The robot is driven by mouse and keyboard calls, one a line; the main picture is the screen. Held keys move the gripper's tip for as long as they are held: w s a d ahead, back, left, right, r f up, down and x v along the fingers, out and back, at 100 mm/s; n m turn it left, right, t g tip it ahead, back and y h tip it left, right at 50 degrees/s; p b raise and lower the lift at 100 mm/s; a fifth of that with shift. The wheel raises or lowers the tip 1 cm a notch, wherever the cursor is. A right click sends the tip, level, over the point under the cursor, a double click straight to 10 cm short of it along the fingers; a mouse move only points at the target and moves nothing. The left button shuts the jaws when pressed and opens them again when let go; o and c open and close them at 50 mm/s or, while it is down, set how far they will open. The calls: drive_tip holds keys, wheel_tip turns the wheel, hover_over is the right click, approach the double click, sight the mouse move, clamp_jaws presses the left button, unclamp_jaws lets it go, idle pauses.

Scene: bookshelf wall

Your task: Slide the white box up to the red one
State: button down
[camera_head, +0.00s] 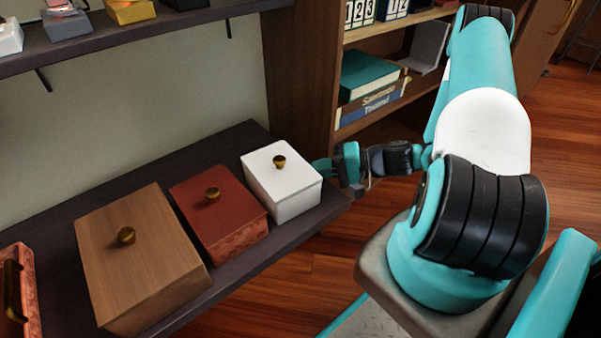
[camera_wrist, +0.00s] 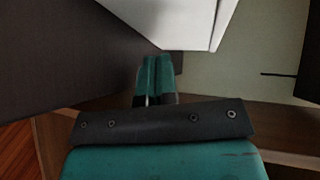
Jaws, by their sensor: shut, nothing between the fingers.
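The white box (camera_head: 282,190), with a brass knob on its lid, stands at the right end of the dark shelf. The red box (camera_head: 218,212) stands just to its left; the gap between them looks narrow, and I cannot tell whether they touch. My gripper (camera_head: 325,168) is shut and empty, to the right of the white box with its fingertips close to that side. In the wrist view my shut fingers (camera_wrist: 157,76) point toward the white box (camera_wrist: 180,18), which fills the top. Whether the fingertips touch it is unclear.
A wooden box (camera_head: 140,250) stands left of the red box, and a reddish container (camera_head: 28,290) is at the far left. A bookcase (camera_head: 300,75) rises behind my gripper. An upper shelf (camera_head: 130,37) holds small objects. The dark shelf (camera_head: 300,228) has a bare front edge.

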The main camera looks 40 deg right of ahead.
drive_tip(key=shift+s+a, duration=0.1)
drive_tip(key=shift+a, duration=0.25)
drive_tip(key=d, duration=0.2)
drive_tip(key=w+d, duration=0.1)
drive_tip(key=d, duration=0.1)
drive_tip(key=shift+w+p, duration=0.1)
drive_tip(key=shift+p, duration=0.3)
drive_tip(key=p+v, duration=0.5)
drive_tip(key=v, duration=1.2)
drive_tip(key=shift+p, duration=0.3)
drive_tip(key=shift+r, duration=0.15)
